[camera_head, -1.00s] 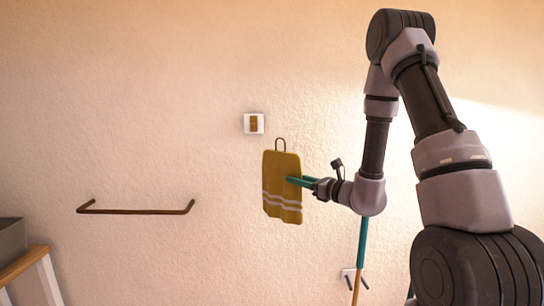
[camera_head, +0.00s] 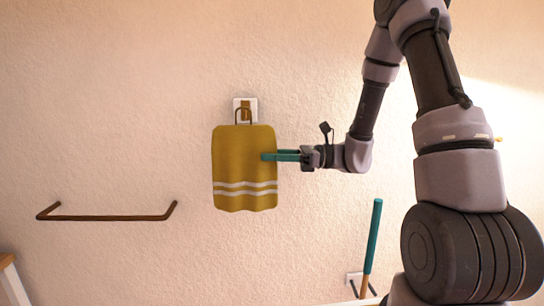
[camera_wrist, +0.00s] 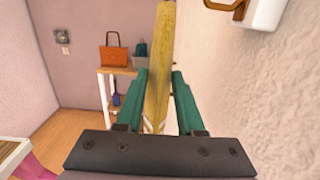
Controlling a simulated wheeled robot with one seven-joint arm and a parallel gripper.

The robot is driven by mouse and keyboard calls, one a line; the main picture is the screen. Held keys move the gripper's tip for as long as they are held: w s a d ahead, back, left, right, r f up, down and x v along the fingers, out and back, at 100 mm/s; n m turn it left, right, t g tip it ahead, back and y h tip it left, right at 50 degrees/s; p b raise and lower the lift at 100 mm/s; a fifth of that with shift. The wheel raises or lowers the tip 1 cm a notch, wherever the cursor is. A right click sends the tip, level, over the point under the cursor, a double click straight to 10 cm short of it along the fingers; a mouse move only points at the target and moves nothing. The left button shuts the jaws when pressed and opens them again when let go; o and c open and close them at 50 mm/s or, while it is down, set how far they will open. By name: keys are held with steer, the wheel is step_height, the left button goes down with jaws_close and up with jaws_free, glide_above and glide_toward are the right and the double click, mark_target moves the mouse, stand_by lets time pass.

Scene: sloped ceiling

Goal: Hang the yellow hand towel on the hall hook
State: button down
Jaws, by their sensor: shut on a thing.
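The yellow hand towel (camera_head: 232,160) with white stripes hangs upright from my gripper (camera_head: 266,157), whose teal fingers pinch it at its right edge. A wire loop (camera_head: 243,112) stands up from its top. The hall hook (camera_head: 246,103), brown on a white plate, is on the wall behind; the loop overlaps its lower part in the head view. In the wrist view the towel (camera_wrist: 161,50) is edge-on between the fingers. The hook (camera_wrist: 238,9) is at upper right there, with a gap between it and the towel. The loop is out of that view.
A brown rail (camera_head: 105,217) is on the wall at left. The wrist view shows a shelf (camera_wrist: 118,71) with an orange handbag (camera_wrist: 114,54). Wall around the towel is clear.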

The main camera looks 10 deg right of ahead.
steer(key=w+f, duration=0.2)
steer(key=w, duration=0.5)
stand_by(0.8)
steer(key=shift+w+d+f, duration=0.1)
steer(key=shift+f, duration=0.05)
stand_by(0.4)
steer(key=shift+c, duration=2.2)
jaws_free()
